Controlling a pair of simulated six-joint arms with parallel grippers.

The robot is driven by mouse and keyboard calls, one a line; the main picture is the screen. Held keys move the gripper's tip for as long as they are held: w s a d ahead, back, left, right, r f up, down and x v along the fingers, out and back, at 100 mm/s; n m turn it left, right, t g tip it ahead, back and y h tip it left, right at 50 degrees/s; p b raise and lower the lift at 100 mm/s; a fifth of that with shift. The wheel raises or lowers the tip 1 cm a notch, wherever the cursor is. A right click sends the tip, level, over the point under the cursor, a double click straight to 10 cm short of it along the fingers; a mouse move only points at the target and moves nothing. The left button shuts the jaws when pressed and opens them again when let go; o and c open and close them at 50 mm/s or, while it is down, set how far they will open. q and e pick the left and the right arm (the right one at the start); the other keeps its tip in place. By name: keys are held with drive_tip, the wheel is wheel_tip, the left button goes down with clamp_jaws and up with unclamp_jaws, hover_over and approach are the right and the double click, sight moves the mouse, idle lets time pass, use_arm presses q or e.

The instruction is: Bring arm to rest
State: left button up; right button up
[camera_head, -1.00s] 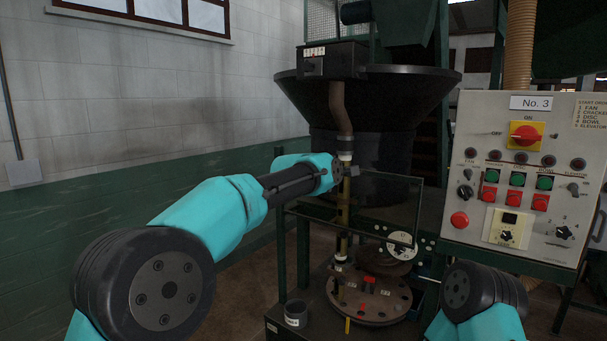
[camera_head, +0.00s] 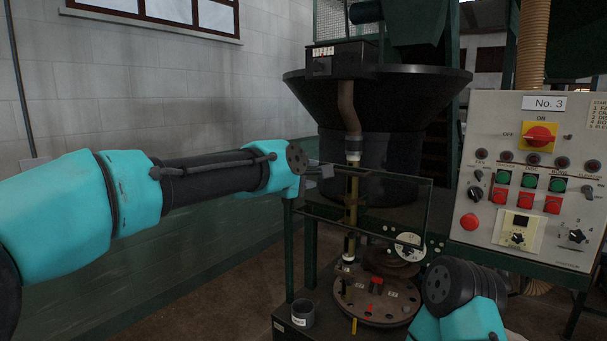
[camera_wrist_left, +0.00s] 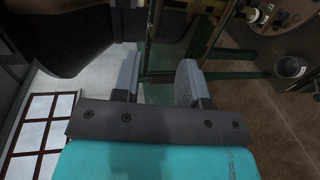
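My left arm reaches in from the left in the head view, with its teal and black links nearly level. My left gripper (camera_head: 324,171) is at its end, small and partly hidden by the wrist, in front of the machine's pipe and the framed clear guard. In the left wrist view the left gripper (camera_wrist_left: 158,75) has its two grey fingers apart, with nothing between them. Part of my right arm shows at the lower right of the head view, below the control panel (camera_head: 470,260). Its gripper is out of view.
A machine with a black hopper (camera_head: 300,85), a vertical pipe (camera_head: 350,215) and a round disc table (camera_head: 385,312) stands ahead. A grey cup (camera_head: 302,314) sits at the disc table's left. The green and white wall (camera_head: 100,85) is at left.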

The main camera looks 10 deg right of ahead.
idle(0.3)
